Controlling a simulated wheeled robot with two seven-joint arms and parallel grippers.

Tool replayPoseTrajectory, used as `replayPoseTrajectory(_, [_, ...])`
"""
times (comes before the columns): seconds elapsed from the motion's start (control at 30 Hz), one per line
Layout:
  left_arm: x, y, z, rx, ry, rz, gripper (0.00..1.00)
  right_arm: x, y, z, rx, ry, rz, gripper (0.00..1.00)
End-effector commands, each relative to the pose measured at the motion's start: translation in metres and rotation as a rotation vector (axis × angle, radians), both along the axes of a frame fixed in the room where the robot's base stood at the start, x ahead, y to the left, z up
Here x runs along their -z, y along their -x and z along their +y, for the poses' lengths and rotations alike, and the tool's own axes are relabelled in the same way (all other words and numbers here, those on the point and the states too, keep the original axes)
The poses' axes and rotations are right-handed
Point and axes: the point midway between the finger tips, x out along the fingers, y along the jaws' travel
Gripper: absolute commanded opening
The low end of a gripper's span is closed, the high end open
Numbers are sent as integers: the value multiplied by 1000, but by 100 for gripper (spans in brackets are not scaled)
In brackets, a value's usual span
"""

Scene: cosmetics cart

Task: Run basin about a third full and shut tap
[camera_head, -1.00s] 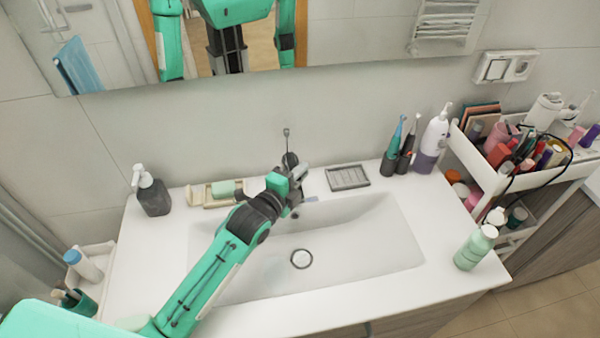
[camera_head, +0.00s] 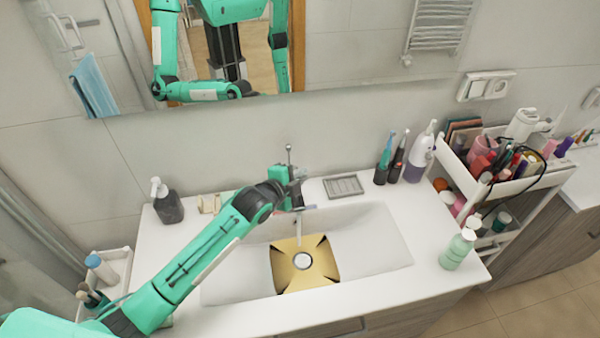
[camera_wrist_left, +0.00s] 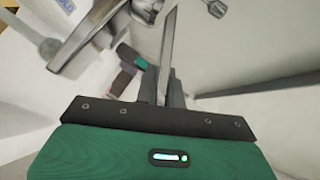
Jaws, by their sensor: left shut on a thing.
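The white basin (camera_head: 375,240) is set in the counter, with a round drain (camera_head: 302,260) in its floor. A gold-brown four-sided patch (camera_head: 285,275) with dark corner streaks surrounds the drain; it looks like a shallow reflecting sheet of water. A thin pale stream (camera_head: 299,230) seems to fall from the tap. My left gripper (camera_head: 293,190) is at the tap behind the basin, shut on what looks like its lever, and hides most of the tap. In the left wrist view, chrome tap metal (camera_wrist_left: 90,32) lies beside the fingers. My right gripper is out of view.
A dark soap dispenser (camera_head: 168,205) and a partly hidden soap dish (camera_head: 208,203) are left of the tap. A grey tray (camera_head: 343,186), toothbrushes (camera_head: 385,165) and a white-purple bottle (camera_head: 418,155) stand right. A green bottle (camera_head: 458,250) is near the right edge, beside the cart (camera_head: 515,185).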

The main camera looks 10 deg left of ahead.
Motion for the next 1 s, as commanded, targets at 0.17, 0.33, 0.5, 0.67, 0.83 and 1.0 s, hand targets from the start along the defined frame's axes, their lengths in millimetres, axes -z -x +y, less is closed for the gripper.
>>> replayPoseTrajectory(0.17, [-2, -2, -1, 2, 8, 2, 0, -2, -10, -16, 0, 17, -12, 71])
replayPoseTrajectory(0.33, [-3, -3, -1, 2, 8, 1, 0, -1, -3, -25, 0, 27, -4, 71])
replayPoseTrajectory(0.5, [-3, -2, -1, 2, 6, 0, 32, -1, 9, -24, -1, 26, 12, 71])
replayPoseTrajectory(0.67, [-2, -1, -1, 1, 6, 2, 32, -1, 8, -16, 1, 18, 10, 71])
replayPoseTrajectory(0.83, [-2, 2, 1, 1, 6, 2, 32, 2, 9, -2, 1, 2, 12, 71])
replayPoseTrajectory(1.0, [-7, 18, 9, 2, 4, 1, 32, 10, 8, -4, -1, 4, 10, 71])
